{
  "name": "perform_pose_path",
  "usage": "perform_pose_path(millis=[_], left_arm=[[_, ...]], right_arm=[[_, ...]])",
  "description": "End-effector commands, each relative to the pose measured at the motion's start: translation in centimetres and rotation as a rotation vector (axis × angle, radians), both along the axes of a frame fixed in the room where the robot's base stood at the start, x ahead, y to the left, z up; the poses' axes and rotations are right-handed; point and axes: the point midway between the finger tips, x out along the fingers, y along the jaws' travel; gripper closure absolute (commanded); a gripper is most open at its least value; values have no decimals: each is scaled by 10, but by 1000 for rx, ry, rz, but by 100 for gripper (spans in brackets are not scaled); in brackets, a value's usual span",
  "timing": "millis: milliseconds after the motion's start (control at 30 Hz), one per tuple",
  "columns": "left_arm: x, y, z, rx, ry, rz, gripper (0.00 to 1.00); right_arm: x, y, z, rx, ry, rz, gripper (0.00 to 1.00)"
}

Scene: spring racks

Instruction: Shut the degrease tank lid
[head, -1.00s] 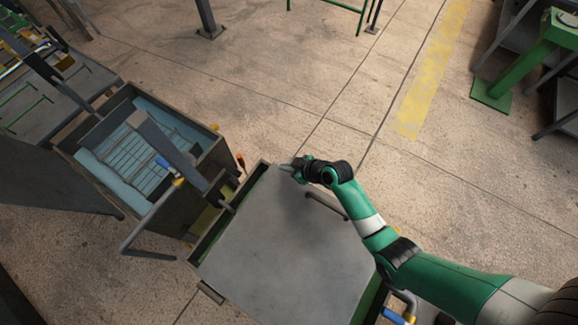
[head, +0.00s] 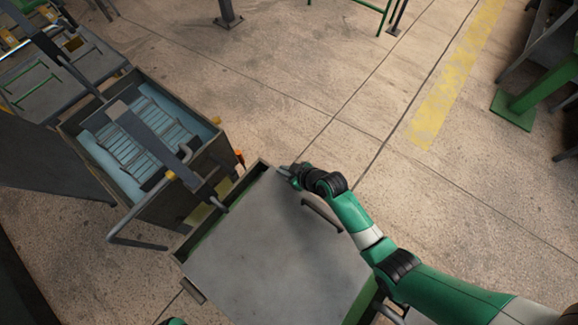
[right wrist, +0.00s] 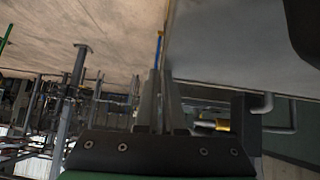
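A tank (head: 187,247) at the bottom centre of the head view has a large flat grey lid (head: 265,250) over it, with a dark bar handle (head: 322,215) near the right edge. Green interior shows along the lid's left side and lower right. I cannot tell how far the lid is tilted. My right gripper (head: 285,171) is at the lid's far corner, close to or touching its edge. In the right wrist view its fingers (right wrist: 162,85) look closed together, beside a broad pale surface, probably the lid. My left gripper is out of view.
A second tank (head: 215,160), open, stands to the left with blue liquid and a wire rack (head: 150,130) in it. A grey bar (head: 150,143) crosses above it. A green-footed post (head: 513,110) is at the right.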

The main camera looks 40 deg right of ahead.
Motion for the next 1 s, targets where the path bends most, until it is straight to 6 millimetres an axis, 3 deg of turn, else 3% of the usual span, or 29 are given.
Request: perform_pose_path(millis=[33,267,367,533,700,800,1000], left_arm=[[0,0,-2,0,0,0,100],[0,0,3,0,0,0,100],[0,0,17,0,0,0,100],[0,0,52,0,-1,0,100],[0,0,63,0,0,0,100],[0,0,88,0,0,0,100],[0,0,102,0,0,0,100]], right_arm=[[-9,-1,-15,-5,36,2,100],[-10,-1,-10,-6,38,3,100],[-9,0,6,-6,32,3,100],[-7,-1,50,-4,9,4,100],[-40,-11,80,-3,6,2,100],[-53,-15,100,-3,7,2,100],[-68,-19,111,-3,3,3,100]])
